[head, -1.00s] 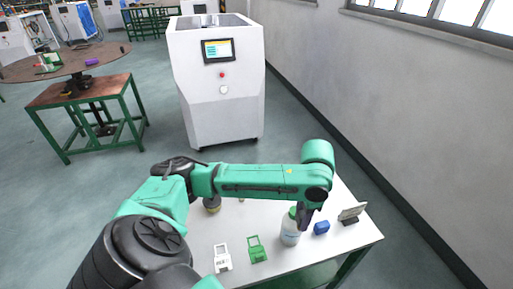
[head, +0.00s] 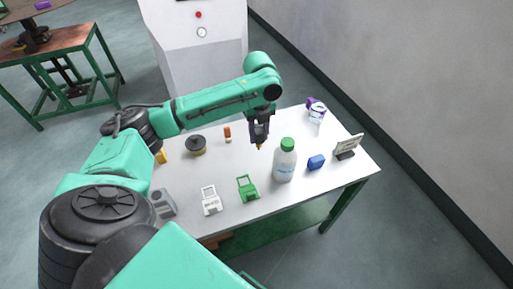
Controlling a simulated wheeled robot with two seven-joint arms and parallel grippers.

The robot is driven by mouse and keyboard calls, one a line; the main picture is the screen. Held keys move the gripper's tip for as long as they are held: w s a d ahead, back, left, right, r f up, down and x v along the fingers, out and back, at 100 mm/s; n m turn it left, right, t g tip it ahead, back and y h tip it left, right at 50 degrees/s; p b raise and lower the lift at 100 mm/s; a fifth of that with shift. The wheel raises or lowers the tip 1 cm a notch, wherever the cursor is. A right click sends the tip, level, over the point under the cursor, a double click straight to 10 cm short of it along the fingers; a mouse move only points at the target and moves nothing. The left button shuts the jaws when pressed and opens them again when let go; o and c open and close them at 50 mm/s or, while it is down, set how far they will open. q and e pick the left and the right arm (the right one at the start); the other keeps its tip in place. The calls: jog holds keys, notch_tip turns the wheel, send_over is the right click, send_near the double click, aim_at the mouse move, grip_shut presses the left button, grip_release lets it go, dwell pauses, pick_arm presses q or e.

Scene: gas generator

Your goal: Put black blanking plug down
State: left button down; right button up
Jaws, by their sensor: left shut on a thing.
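My left gripper (head: 259,136) points down over the white table, just left of the green-capped bottle. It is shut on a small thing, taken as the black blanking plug. The fingers hide most of it, and only a small yellowish tip shows below them. I cannot tell whether that tip touches the table. My right gripper is out of view.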

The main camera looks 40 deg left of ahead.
aim_at(259, 149)
pick_arm(q)
notch_tip(259, 149, down, 8)
jog(key=shift+f, duration=0.1)
jog(key=c, duration=0.5)
grip_release()
jog(key=shift+f, duration=0.1)
